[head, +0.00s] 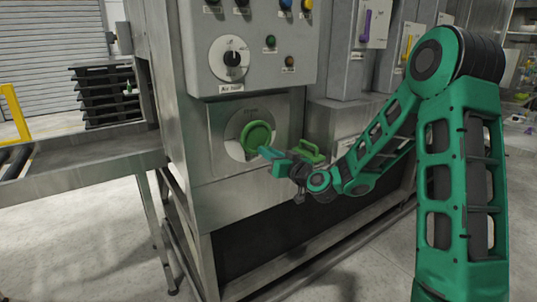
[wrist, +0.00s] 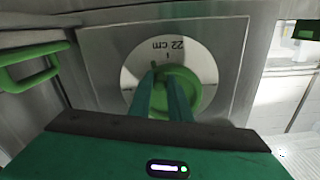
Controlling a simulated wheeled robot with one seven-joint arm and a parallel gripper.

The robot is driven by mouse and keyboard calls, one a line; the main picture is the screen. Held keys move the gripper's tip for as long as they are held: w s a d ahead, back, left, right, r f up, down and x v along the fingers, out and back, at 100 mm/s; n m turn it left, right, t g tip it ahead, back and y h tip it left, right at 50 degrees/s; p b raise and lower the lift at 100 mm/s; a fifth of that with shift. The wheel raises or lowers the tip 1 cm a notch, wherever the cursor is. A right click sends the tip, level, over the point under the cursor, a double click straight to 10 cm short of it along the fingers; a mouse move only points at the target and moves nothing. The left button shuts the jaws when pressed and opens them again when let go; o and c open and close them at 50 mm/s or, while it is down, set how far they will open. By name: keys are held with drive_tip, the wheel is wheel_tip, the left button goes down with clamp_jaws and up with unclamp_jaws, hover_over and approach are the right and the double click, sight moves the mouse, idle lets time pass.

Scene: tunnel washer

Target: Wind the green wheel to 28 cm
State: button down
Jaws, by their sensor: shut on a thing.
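The green wheel (head: 257,136) is round and sits on a pale dial plate low on the machine's front. In the wrist view the wheel (wrist: 205,93) is partly hidden behind my fingers. My gripper (head: 265,152) is at the wheel's lower right edge in the head view. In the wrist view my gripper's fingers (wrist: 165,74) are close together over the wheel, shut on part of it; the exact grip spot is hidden. The readout (wrist: 167,44) on the plate appears upside down in the wrist view and reads 22 cm.
A green bar handle (head: 312,151) is right beside my gripper; it also shows in the wrist view (wrist: 30,65). A control panel with a black rotary knob (head: 232,58) is above the wheel. A metal conveyor table (head: 95,155) stands at left. The floor in front is clear.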

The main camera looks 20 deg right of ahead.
sight(253, 150)
drive_tip(key=m, duration=0.1)
drive_tip(key=a+m, duration=0.1)
drive_tip(key=m, duration=0.1)
drive_tip(key=a+m, duration=0.1)
drive_tip(key=m, duration=0.1)
drive_tip(key=shift+s+a+f, duration=0.15)
drive_tip(key=shift+s+f, duration=0.05)
drive_tip(key=shift+s, duration=0.2)
drive_tip(key=shift+s+a+r+m, duration=0.15)
drive_tip(key=shift+a+m, duration=0.2)
drive_tip(key=shift+m, duration=0.8)
drive_tip(key=shift+s+a+r+m, duration=0.1)
drive_tip(key=shift+a+m, duration=0.25)
drive_tip(key=shift+m, duration=0.8)
drive_tip(key=c, duration=1.6)
unclamp_jaws()
drive_tip(key=shift+c, duration=0.2)
